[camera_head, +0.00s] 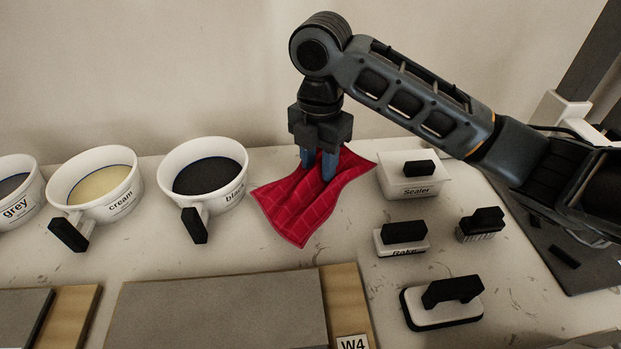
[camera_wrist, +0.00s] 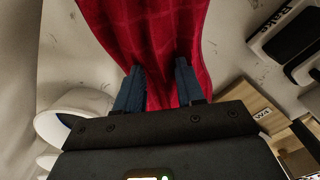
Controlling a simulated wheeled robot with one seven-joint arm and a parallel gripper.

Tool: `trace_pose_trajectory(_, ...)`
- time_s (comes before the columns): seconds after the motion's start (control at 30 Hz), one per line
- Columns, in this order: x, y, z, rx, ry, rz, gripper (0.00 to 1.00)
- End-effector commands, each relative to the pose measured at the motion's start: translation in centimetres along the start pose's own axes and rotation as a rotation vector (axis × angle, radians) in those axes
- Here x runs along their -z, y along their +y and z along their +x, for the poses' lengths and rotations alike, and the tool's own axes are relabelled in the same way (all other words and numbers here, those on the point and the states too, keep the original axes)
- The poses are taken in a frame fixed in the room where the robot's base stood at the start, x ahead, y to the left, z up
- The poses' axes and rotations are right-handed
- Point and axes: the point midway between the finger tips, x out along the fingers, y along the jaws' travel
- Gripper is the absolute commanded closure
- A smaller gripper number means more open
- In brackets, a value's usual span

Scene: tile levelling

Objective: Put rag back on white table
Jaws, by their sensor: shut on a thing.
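The rag (camera_head: 302,205) is a red cloth with a grid pattern, spread with folds over the white table (camera_head: 225,253) between the black cup and the Sealer box. My gripper (camera_head: 319,172) points down onto the rag's upper right part, its blue fingers shut on a fold of the cloth. In the wrist view the rag (camera_wrist: 150,35) runs between and beyond the fingertips (camera_wrist: 158,75). I cannot tell whether all of the rag's underside touches the table.
Cups marked grey (camera_head: 22,212), cream (camera_head: 120,204) and black (camera_head: 226,197) stand at left. A grey tile on a wooden board (camera_head: 348,298) lies in front.

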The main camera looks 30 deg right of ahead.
Motion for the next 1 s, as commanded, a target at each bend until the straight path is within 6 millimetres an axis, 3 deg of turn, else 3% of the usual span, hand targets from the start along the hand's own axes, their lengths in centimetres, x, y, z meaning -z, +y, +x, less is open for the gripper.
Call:
trace_pose_trajectory(0.27, 0.8, 1.3, 1.4, 0.000, 0.000, 0.001, 1.00)
trace_pose_trajectory(0.53, 0.8, 1.3, 4.7, 0.000, 0.000, 0.002, 1.00)
trace_pose_trajectory(0.93, 0.8, 1.3, 5.3, -0.001, 0.000, 0.001, 1.00)
trace_pose_trajectory(0.97, 0.8, 1.3, 5.2, -0.001, -0.001, 0.001, 0.59)
trace_pose_trajectory(1.0, 0.8, 1.3, 5.2, -0.001, -0.001, 0.001, 0.55)
